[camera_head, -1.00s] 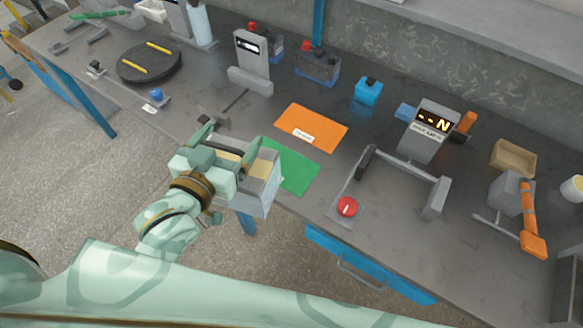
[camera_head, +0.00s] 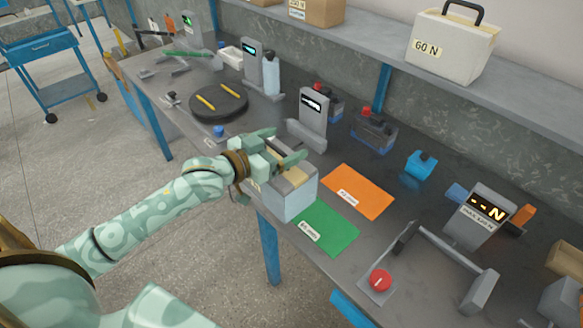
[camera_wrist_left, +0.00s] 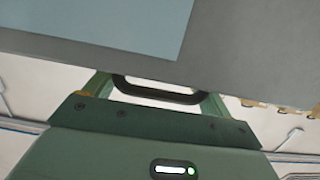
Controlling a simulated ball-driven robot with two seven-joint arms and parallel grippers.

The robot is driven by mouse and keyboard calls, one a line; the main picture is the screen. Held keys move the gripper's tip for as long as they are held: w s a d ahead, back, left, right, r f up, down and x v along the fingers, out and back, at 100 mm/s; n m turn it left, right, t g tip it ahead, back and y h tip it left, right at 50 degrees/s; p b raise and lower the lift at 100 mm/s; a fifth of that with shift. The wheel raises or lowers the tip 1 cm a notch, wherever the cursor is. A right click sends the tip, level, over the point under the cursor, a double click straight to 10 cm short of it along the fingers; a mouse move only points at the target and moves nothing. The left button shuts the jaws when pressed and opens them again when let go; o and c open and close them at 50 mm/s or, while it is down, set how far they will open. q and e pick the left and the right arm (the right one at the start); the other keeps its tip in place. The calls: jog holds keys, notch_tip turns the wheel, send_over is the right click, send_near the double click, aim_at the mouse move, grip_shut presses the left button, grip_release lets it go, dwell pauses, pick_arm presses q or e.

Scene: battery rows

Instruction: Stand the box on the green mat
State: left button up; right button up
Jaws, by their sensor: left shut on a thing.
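The box (camera_head: 288,202), grey with a pale front and a tan patch on top, is in my left gripper (camera_head: 283,153). The gripper is shut on its upper part. The box is near the table's front edge, in front of the left end of the green mat (camera_head: 332,230) in the picture. I cannot tell its height above the table or mat. In the left wrist view the box (camera_wrist_left: 260,45) fills the top as a large grey face with a pale blue panel, above the gripper. My right gripper is not in view.
An orange mat (camera_head: 358,191) lies behind the green one. A grey post with a dark display (camera_head: 313,112) stands behind the gripper. A grey frame (camera_head: 450,255) and a red button (camera_head: 380,280) are to the right. The green mat's visible surface is clear.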

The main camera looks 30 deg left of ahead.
pick_arm(q)
jog(key=w+d+f+b, duration=0.4)
jog(key=d+f+b, duration=0.1)
jog(key=d+f, duration=0.6)
jog(key=shift+w+f, duration=0.3)
jog(key=shift+f, duration=0.1)
jog(key=o, duration=1.9)
jog(key=shift+s+f, duration=0.1)
jog(key=shift+f, duration=0.1)
jog(key=shift+o, duration=0.2)
jog(key=shift+r, duration=0.1)
